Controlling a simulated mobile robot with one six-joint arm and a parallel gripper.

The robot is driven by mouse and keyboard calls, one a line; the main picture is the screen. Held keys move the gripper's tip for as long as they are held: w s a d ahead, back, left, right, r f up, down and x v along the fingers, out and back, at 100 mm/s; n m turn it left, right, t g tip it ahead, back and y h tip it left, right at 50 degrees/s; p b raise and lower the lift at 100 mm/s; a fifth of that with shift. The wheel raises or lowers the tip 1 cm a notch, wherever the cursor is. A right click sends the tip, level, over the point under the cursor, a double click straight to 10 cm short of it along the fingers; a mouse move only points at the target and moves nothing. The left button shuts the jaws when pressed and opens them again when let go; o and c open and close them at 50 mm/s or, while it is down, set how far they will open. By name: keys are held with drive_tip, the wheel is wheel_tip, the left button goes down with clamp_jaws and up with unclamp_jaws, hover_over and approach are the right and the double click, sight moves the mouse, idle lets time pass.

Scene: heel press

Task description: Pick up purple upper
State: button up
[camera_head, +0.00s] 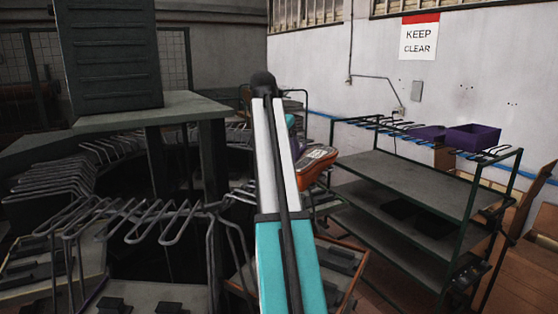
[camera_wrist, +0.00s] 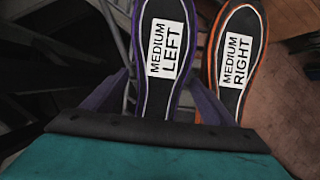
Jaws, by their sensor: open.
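The purple upper (camera_wrist: 167,48) shows in the wrist view with its sole side facing the camera. It has a purple rim and a white label reading MEDIUM LEFT. My gripper (camera_wrist: 160,88) is open, with one finger on each side of the lower end of this upper. I cannot tell whether the fingers touch it. An orange-rimmed upper labelled MEDIUM RIGHT (camera_wrist: 237,58) lies close beside it on the right. In the head view the orange upper (camera_head: 316,160) shows just right of my arm.
Wire hooks (camera_head: 160,215) and metal racks crowd the left and middle of the head view. A shelf cart (camera_head: 415,185) stands at the right, with a purple bin (camera_head: 473,137) on top. A grey cabinet (camera_head: 108,50) stands on a table at the left.

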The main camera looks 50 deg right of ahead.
idle(0.3)
drive_tip(key=c, duration=1.3)
drive_tip(key=shift+o, duration=0.2)
drive_tip(key=shift+r, duration=0.15)
drive_tip(key=shift+w+r+b, duration=0.1)
drive_tip(key=shift+r+b, duration=0.6)
drive_tip(key=shift+r, duration=0.45)
drive_tip(key=shift+r+b, duration=1.45)
drive_tip(key=shift+r, duration=2.3)
